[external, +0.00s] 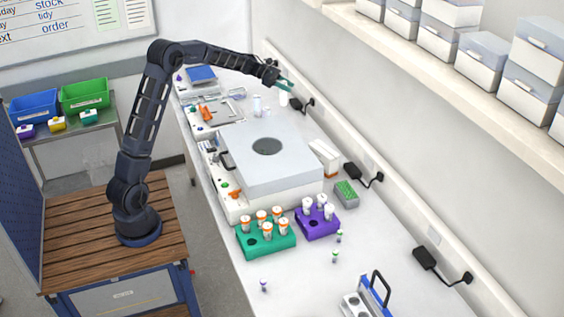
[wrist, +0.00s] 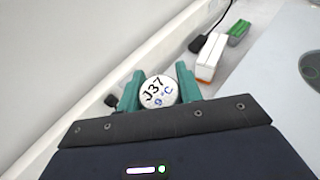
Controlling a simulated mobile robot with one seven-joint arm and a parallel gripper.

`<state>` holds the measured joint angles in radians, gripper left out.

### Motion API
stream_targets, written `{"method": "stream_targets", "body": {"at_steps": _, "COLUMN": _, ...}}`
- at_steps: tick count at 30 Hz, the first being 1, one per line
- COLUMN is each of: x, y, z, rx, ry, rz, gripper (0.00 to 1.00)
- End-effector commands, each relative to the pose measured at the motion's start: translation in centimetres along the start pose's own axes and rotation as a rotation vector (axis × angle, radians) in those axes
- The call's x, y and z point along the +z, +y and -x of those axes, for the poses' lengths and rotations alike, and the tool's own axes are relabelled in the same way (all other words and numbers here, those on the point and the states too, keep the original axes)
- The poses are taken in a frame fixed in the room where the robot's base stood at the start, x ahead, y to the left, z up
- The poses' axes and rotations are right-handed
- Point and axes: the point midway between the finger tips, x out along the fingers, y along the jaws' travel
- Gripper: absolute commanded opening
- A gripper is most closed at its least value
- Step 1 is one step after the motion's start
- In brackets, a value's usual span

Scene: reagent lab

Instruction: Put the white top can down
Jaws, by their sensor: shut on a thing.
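The white top can (wrist: 158,91) sits between the two teal fingers of my gripper (wrist: 159,90) in the wrist view. Its round white lid faces the camera and reads "J37" in black and "9 °C" in blue. My gripper is shut on it. In the external view my gripper (external: 286,86) is at the far end of the bench, near the wall, with the can (external: 283,100) showing white just below the fingers. I cannot tell whether the can's base touches the bench.
A white bottle (external: 256,105) stands left of the can. A large grey box-shaped machine (external: 285,165) fills the middle bench. A white and orange box (external: 325,157) and a black plug adapter (external: 304,105) lie near the wall. Green (external: 251,240) and purple (external: 312,228) racks stand nearer.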

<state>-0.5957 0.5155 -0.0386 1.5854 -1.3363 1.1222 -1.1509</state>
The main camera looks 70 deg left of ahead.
Motion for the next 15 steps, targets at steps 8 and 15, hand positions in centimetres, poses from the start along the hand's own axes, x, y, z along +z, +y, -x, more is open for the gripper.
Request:
{"method": "stream_targets", "body": {"at_steps": 8, "x": 2.4, "y": 0.0, "z": 1.0, "rx": 0.001, "ry": -0.002, "rz": -0.003, "gripper": 0.09}}
{"method": "stream_targets", "body": {"at_steps": 15, "x": 5.4, "y": -0.9, "z": 0.8, "rx": -0.019, "ry": -0.001, "rz": -0.007, "gripper": 0.09}}
